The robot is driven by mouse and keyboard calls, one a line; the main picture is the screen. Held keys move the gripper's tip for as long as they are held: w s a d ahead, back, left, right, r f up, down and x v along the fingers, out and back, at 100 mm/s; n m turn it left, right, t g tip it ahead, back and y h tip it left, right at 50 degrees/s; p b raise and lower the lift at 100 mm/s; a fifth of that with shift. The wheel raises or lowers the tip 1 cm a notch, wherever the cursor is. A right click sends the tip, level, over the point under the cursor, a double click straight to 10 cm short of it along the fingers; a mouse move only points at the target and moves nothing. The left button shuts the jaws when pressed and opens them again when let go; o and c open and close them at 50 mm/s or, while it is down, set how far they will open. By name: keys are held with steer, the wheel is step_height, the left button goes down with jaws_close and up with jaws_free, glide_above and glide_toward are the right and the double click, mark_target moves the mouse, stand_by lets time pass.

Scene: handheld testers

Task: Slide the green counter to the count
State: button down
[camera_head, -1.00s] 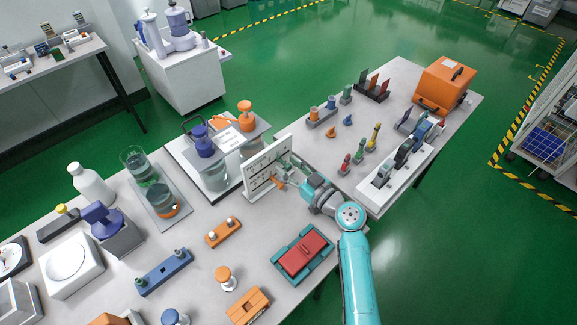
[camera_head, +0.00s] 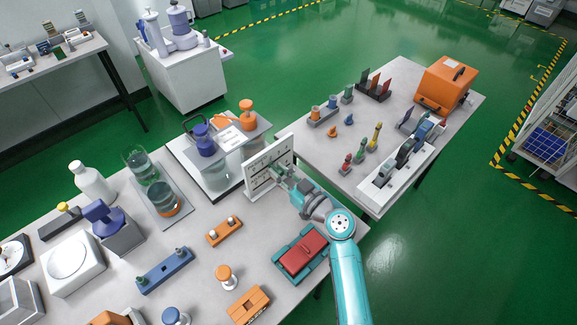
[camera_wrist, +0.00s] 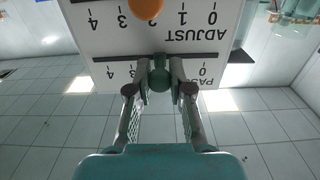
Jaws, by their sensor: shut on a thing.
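A white upright panel (camera_head: 261,182) stands near the right end of the left table. In the wrist view the panel (camera_wrist: 95,35) appears upside down, with dark slots and scales marked ADJUST and PASS. The green counter (camera_wrist: 159,80) sits on the PASS slot, between the visible 3 and 0, about where 2 falls; that mark is hidden. My gripper (camera_wrist: 160,72) is shut on the green counter. In the head view my gripper (camera_head: 283,172) is at the panel's face and hides the counter. An orange counter (camera_wrist: 146,8) sits on the ADJUST slot between 3 and 1.
A red and teal case (camera_head: 302,252) lies below my arm. An orange block with two pegs (camera_head: 224,231) stands left of it. A tray with jars (camera_head: 206,165) stands behind the panel. A gap separates this table from the right table (camera_head: 310,150).

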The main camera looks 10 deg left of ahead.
steer(key=shift+s+a, duration=0.75)
steer(key=shift+s, duration=0.2)
steer(key=c, duration=1)
jaws_free()
steer(key=shift+c, duration=0.2)
steer(key=shift+r, duration=0.1)
step_height(320, 180, up, 10)
